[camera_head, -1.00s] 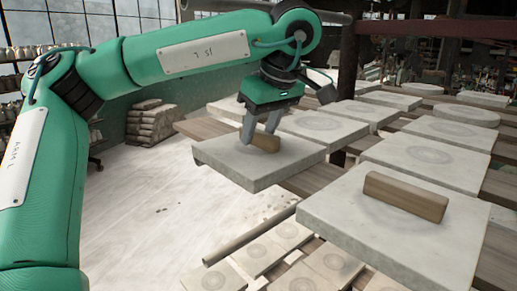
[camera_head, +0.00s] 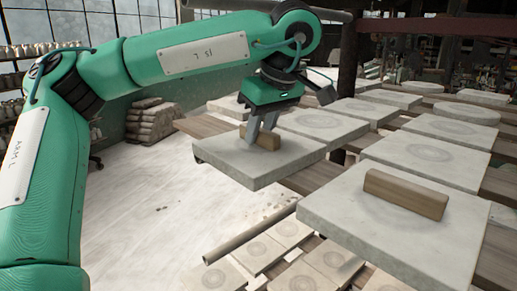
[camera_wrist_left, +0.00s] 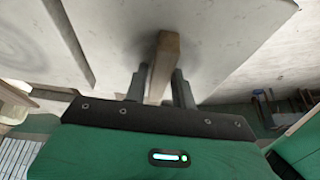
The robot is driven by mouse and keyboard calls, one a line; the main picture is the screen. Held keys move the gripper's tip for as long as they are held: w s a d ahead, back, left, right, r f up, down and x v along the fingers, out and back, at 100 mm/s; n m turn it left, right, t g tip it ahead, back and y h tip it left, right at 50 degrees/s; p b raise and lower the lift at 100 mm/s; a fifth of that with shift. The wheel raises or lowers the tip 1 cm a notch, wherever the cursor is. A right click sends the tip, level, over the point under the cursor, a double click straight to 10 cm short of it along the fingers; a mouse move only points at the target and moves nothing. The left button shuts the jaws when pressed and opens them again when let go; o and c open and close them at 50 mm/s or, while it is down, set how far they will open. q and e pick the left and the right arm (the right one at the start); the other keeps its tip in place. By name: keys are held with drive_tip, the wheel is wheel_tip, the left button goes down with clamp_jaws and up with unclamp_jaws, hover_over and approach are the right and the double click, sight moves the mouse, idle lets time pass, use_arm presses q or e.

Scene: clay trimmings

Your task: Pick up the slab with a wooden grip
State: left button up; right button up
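A pale square slab (camera_head: 225,160) with a wooden grip (camera_head: 272,142) on top sits at the left end of the boards in the head view. My left gripper (camera_head: 263,132) points down over it, with one finger on either side of the grip. In the left wrist view the grip (camera_wrist_left: 164,65) stands between the two fingertips (camera_wrist_left: 160,80), very close to both. I cannot tell whether they press on it. The slab (camera_wrist_left: 215,40) spreads out beneath. A second slab (camera_head: 335,205) with a wooden grip (camera_head: 405,194) lies nearer, at the right. My right gripper is not in view.
Several round-marked slabs, such as one (camera_head: 320,124) behind the gripper, lie on wooden boards (camera_head: 310,178) close by. Smaller tiles (camera_head: 258,252) lie lower down in front. A dark post (camera_head: 347,80) stands behind. Open floor (camera_head: 150,195) is at the left.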

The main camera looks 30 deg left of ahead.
use_arm(q)
clamp_jaws()
drive_tip(key=shift+r, duration=0.15)
